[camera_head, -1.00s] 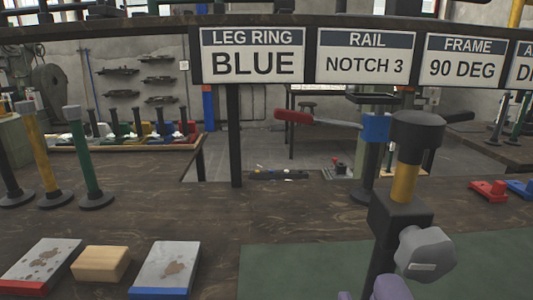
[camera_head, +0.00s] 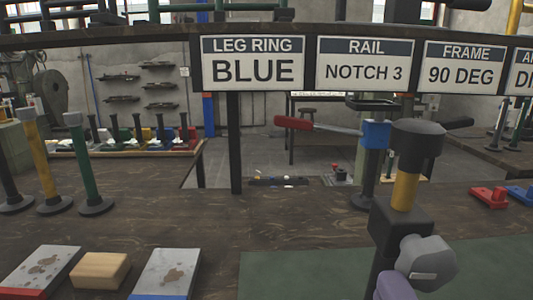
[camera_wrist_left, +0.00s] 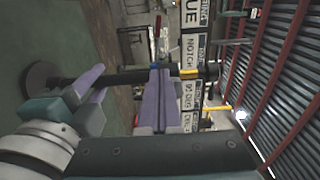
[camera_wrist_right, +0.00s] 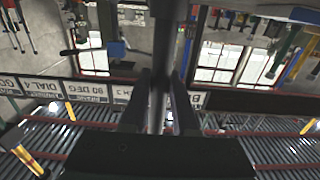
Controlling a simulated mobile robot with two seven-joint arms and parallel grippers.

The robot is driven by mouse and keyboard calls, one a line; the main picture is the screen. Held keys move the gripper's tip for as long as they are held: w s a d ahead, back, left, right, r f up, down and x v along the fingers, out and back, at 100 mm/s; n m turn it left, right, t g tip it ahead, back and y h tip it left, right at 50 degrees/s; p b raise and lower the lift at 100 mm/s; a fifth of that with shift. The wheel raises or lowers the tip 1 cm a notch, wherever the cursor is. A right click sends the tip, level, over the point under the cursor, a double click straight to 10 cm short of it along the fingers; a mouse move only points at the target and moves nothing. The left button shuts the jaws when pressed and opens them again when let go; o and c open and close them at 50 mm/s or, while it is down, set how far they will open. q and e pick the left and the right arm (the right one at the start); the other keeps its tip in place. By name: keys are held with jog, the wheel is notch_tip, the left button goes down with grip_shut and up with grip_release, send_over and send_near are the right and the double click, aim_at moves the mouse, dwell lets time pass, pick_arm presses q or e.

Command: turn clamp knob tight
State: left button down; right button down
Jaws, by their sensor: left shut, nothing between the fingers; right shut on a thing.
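The grey clamp knob (camera_head: 428,258) sticks out from the dark clamp block (camera_head: 402,225) on an upright post with a yellow section (camera_head: 405,190) and a black top (camera_head: 417,140). My left gripper (camera_head: 412,284), with purple fingers, is just below the knob at the bottom of the head view. Its fingers (camera_wrist_left: 158,98) show shut and empty beside the post in the left wrist view, where the knob cannot be made out. My right gripper is outside the head view; in the right wrist view its dark fingers (camera_wrist_right: 162,105) are shut on the dark post (camera_wrist_right: 165,50).
Signs (camera_head: 253,64) hang across the back. A blue-collared post (camera_head: 375,134) with a red-handled lever (camera_head: 293,122) stands behind the clamp. Green and yellow posts stand at left; two plates and a tan block (camera_head: 100,270) lie in front.

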pick_arm(q)
jog(key=shift+d+r, duration=0.1)
jog(key=shift+d, duration=0.15)
jog(key=shift+r, duration=0.25)
jog(key=shift+a+r, duration=0.1)
jog(key=shift+r, duration=0.5)
jog(key=shift+r, duration=0.25)
dwell(0.4)
